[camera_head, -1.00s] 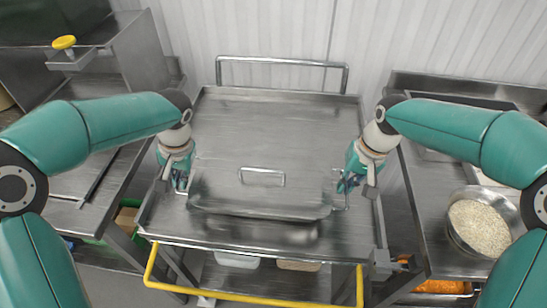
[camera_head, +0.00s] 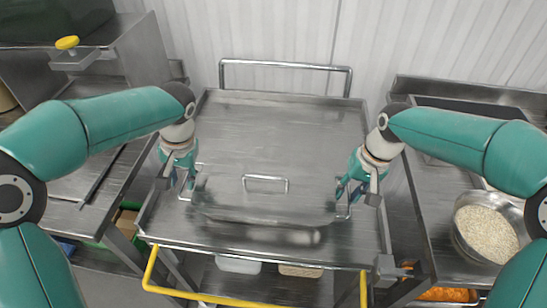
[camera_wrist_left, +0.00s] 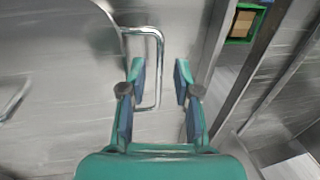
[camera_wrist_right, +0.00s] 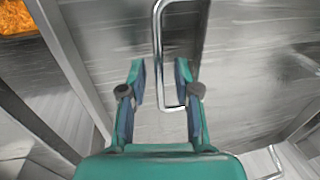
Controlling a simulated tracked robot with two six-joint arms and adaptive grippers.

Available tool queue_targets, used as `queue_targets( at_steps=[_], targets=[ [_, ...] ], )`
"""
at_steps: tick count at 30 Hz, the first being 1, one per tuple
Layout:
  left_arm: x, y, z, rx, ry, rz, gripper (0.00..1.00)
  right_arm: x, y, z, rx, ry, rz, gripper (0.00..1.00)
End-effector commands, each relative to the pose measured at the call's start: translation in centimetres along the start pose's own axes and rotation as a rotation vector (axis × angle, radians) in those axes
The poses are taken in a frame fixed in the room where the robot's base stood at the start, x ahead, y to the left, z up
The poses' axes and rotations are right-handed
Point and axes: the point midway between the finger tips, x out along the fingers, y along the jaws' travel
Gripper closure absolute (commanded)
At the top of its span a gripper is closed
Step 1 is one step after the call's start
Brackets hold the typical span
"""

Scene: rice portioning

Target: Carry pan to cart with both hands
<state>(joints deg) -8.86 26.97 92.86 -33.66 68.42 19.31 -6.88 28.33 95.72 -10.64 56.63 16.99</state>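The covered metal pan (camera_head: 225,206) rests on the cart's flat top (camera_head: 285,125), with a lid handle (camera_head: 265,178) on top and a wire side handle at each end. My left gripper (camera_head: 183,184) is open at the left side handle. In the left wrist view its fingers (camera_wrist_left: 160,75) stand apart on either side of that handle (camera_wrist_left: 148,32). My right gripper (camera_head: 348,190) is open at the right side handle. In the right wrist view its fingers (camera_wrist_right: 161,75) stand apart with that handle (camera_wrist_right: 158,35) between them.
A yellow rail (camera_head: 240,299) runs along the cart's front, and a metal push bar (camera_head: 285,65) stands at its back. A bowl of rice (camera_head: 487,234) sits on the right counter. The cart top behind the pan is clear.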

Motion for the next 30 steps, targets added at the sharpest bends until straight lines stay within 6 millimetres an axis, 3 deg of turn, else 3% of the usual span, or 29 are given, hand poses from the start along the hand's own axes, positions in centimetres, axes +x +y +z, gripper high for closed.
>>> queue_targets(
  at_steps=[6,12,20,30],
  targets=[
    [-4.7,0.1,-0.1,0.000,0.006,0.001,0.69,0.0,0.0,0.0,0.000,0.000,0.000,0.69],
    [-7.9,0.0,-0.1,-0.002,0.004,0.001,0.69,0.0,0.0,0.0,0.000,0.000,0.000,0.69],
    [-9.2,0.0,0.0,0.000,0.000,0.001,0.69,-1.0,0.0,-0.1,0.000,0.003,-0.001,0.69],
    [-9.2,0.0,0.0,-0.001,0.000,0.001,0.69,-7.2,-0.1,-0.2,-0.001,0.006,-0.002,0.69]
  ],
)
